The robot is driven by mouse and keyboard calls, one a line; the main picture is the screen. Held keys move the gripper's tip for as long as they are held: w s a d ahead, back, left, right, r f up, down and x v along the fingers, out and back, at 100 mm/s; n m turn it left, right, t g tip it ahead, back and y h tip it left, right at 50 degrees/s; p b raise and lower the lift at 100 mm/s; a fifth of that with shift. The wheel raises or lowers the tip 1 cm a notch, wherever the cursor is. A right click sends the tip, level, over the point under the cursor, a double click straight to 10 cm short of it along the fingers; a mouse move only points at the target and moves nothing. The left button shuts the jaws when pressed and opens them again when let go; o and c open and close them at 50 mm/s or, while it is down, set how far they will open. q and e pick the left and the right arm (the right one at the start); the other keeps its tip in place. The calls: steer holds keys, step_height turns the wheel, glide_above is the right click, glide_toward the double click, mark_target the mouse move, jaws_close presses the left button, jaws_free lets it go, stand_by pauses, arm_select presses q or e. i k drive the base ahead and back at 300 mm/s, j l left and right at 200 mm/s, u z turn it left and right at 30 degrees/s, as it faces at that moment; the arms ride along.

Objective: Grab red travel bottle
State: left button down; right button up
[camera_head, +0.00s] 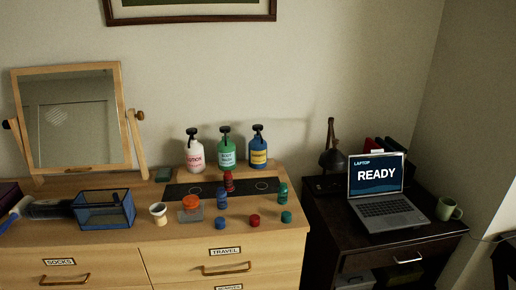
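A small red travel bottle (228,182) stands on the black mat (205,190) on the wooden dresser, in front of the green pump bottle (227,150). A blue travel bottle (222,198) stands just in front of it and to the left. A green travel bottle (283,194) stands at the mat's right end. A red cap (254,220), a blue cap (221,223) and a green cap (286,217) lie along the dresser's front. Neither of my grippers shows in this view.
White (196,153) and blue (258,150) pump bottles stand behind the mat. An orange-topped container (191,208), white cup (158,213) and blue-edged bin (104,210) sit left. A mirror (72,118) stands at the back left. A dark table right holds an open laptop (381,190) and a mug (447,209).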

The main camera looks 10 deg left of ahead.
mark_target(228, 180)
steer(key=i+l+u, duration=0.25)
steer(key=u, duration=0.25)
steer(key=i+l+u, duration=0.2)
steer(key=l+u, duration=0.3)
steer(key=j, duration=0.1)
